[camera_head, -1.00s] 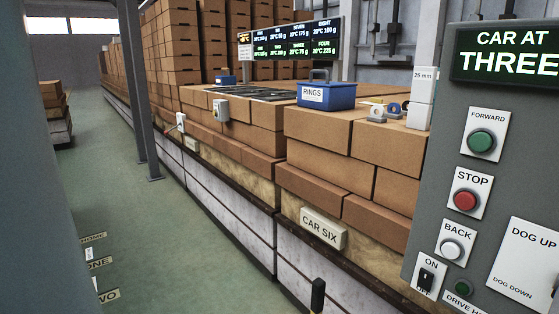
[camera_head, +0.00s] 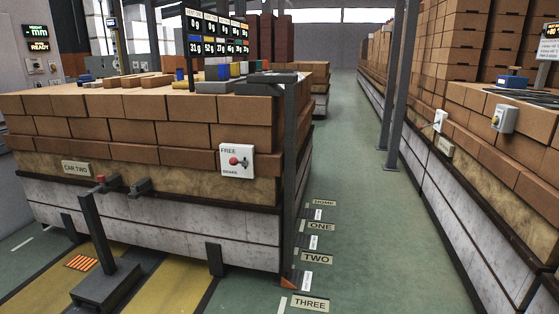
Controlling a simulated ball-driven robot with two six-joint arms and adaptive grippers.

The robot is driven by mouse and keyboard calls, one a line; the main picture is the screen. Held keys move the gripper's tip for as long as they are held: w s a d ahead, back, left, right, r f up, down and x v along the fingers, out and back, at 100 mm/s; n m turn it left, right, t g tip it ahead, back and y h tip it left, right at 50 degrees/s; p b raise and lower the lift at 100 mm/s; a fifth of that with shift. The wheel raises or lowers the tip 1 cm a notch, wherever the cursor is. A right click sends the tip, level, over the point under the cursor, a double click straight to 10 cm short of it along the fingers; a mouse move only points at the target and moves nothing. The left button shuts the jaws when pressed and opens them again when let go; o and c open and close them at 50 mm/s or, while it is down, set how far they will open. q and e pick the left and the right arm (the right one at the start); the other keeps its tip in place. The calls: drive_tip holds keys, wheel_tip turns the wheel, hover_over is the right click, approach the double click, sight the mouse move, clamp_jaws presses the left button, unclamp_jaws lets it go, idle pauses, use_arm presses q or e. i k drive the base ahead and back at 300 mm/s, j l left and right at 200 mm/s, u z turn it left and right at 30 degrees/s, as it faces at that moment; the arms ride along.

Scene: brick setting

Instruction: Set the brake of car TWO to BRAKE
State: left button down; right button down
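Car TWO (camera_head: 160,215) is the brick-loaded car at the left, with a pale side and a plate reading CAR TWO (camera_head: 76,168). Its brake panel (camera_head: 237,170) is a white plate on the near right end of the brick stack, marked FREE at the top and BRAKE at the bottom. A red-knobbed brake lever (camera_head: 234,161) sits between the two words, its knob at the left. It is too small to tell which setting it is at. Neither of my grippers is in view.
A dark post on a foot (camera_head: 105,285) stands on the floor before car TWO. A green aisle (camera_head: 370,230) with plates HOME, ONE, TWO and THREE (camera_head: 310,303) runs along its right side. Another brick-loaded row (camera_head: 470,185) lines the right. Grey columns (camera_head: 397,90) stand beyond.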

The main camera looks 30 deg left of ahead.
sight(233, 162)
drive_tip(key=u, duration=1.3)
